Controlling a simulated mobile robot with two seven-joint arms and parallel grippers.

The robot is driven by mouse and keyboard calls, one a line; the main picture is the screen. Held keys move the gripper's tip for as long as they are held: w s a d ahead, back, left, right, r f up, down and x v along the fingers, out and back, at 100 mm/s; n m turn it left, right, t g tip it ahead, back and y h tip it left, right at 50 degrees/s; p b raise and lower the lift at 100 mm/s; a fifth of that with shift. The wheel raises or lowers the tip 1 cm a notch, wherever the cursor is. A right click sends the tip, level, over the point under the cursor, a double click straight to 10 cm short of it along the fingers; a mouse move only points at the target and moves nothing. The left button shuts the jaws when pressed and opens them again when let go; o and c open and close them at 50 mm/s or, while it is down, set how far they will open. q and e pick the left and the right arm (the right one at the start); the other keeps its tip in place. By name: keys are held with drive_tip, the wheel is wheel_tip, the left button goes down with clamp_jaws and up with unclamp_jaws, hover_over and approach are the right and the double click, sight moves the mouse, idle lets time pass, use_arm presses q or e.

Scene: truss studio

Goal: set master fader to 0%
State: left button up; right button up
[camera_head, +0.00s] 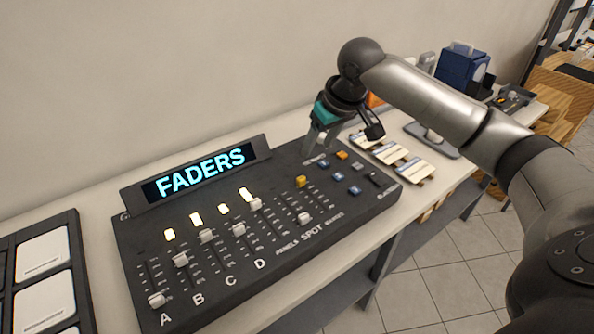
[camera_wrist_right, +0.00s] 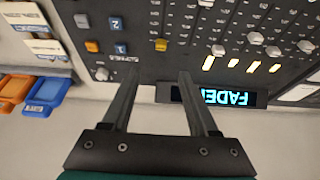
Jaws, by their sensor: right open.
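The black lighting console (camera_head: 290,270) lies on the table with a row of faders. The master fader appears to be the yellow-capped one (camera_head: 300,181), in line with the "MASTER" label and near the upper end of its slot. Its yellow cap also shows in the right wrist view (camera_wrist_right: 160,45), just beyond and between the fingertips, apart from them. My right gripper (camera_head: 315,141) is open and empty, pointing down over the console's back edge, right of the display. Its two fingers (camera_wrist_right: 157,78) are spread in the wrist view. My left gripper is not in view.
The raised "FADERS" display (camera_head: 205,171) stands along the console's back. White-capped faders (camera_head: 256,204) sit left of the yellow cap, blue buttons (camera_head: 338,176) and an orange button (camera_head: 342,155) to its right. White cards (camera_head: 388,152) and blue and orange bins (camera_wrist_right: 42,98) lie farther right.

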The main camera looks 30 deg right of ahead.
approach(302, 179)
drive_tip(key=b+x, duration=0.2)
drive_tip(key=x, duration=0.7)
drive_tip(key=shift+w+b, duration=0.1)
drive_tip(key=shift+b, duration=0.25)
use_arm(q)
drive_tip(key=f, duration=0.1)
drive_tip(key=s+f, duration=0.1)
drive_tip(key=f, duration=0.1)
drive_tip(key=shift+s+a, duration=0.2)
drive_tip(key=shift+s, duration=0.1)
use_arm(e)
drive_tip(key=shift+c, duration=0.3)
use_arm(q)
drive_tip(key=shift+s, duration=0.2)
use_arm(e)
clamp_jaws()
